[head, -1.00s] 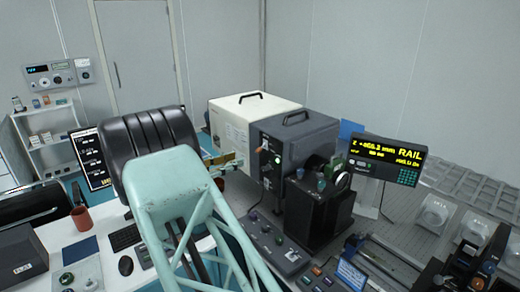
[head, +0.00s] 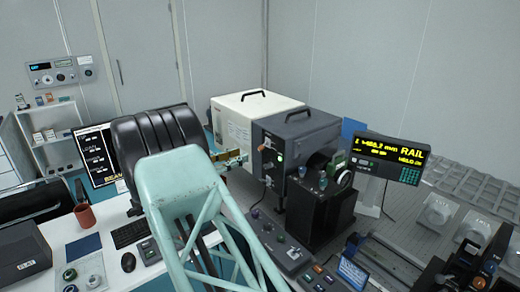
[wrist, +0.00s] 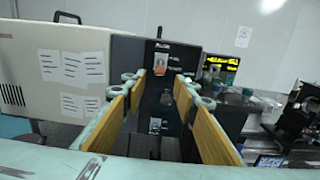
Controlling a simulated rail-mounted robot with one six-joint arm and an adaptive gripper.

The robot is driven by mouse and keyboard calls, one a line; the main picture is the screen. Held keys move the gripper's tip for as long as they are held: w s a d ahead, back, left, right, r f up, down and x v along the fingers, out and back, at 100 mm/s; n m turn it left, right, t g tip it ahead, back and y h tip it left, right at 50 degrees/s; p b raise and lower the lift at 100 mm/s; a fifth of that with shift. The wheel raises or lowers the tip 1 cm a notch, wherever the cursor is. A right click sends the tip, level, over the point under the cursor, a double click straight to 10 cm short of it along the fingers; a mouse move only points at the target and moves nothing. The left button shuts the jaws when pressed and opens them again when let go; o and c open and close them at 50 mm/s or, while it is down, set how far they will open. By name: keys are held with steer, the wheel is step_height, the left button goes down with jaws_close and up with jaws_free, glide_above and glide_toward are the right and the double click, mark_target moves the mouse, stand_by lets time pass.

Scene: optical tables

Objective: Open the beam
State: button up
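A dark grey box (head: 300,140) with a top handle stands on the optical table. An orange knob or lever (head: 265,147) sits on its front face, above a small green light. In the wrist view the orange part (wrist: 160,64) on the dark face (wrist: 145,48) lies ahead, between the finger ends. My gripper (wrist: 159,88) is open, with wood-coloured finger pads apart and nothing between them. In the head view my gripper (head: 231,158) is just left of the box front, partly hidden by my arm. I cannot tell any contact. A monitor (head: 97,155) shows "BEAM", partly covered.
A cream box (head: 240,113) stands behind the dark box. A black mount (head: 325,208) with small knobs is to its right, with a yellow-text RAIL display (head: 390,155) beyond. A control panel (head: 275,235) lies in front. Several optics crowd the right side.

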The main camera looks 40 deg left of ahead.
mark_target(259, 148)
steer(key=shift+x, duration=5.6)
steer(key=c, duration=0.9)
steer(key=shift+o, duration=0.2)
